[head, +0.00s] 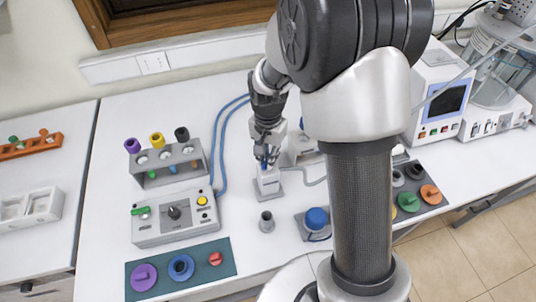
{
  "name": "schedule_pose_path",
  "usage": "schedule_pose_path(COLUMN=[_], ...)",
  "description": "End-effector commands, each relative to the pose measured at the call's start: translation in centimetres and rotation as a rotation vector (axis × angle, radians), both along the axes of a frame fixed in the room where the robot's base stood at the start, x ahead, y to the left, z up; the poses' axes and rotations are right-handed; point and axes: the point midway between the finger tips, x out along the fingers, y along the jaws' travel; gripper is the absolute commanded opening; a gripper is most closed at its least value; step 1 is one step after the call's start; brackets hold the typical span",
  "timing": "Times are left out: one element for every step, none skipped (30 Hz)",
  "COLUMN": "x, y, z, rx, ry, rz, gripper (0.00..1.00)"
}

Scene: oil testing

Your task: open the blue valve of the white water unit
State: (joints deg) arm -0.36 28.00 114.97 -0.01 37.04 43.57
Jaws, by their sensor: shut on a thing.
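My gripper (266,160) points down from above and is shut on the blue valve. The fingers hide most of the valve, so I cannot tell how far it is turned.
A grey rack (168,163) with coloured caps and a control box (175,217) stand to the left. A small grey cup (266,222) and a blue-capped item (316,218) stand in front. My arm hides part of the right side.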

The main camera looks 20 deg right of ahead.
Motion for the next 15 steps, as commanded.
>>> schedule_pose_path(x=[0.05, 0.05, 0.05, 0.05, 0.04, 0.04, 0.04, 0.04, 0.04, 0.04, 0.04, 0.04, 0.04, 0.04, 0.04], y=[0.01, 0.01, 0.01, 0.01, 0.00, 0.00, 0.00, 0.00, 0.00, 0.00, 0.01, 0.01, 0.01, 0.01, 0.00], z=[0.09, 0.09, 0.09, 0.09, 0.09, 0.09, 0.09, 0.09, 0.08, 0.08, 0.08, 0.08, 0.08, 0.08, 0.07], rx=[0.000, 0.000, 0.000, 0.000, 0.000, 0.000, 0.000, 0.000, 0.000, 0.000, 0.000, 0.000, 0.000, 0.000, 0.000], ry=[-0.001, -0.001, -0.001, -0.001, -0.001, -0.001, -0.001, -0.001, -0.001, -0.001, -0.001, -0.001, -0.001, -0.001, -0.001], rz=[0.042, 0.071, 0.108, 0.137, 0.166, 0.203, 0.232, 0.260, 0.298, 0.325, 0.353, 0.389, 0.415, 0.441, 0.474], gripper=[0.00, 0.00, 0.00, 0.00, 0.00, 0.00, 0.00, 0.00, 0.00, 0.00, 0.00, 0.00, 0.00, 0.00, 0.00])
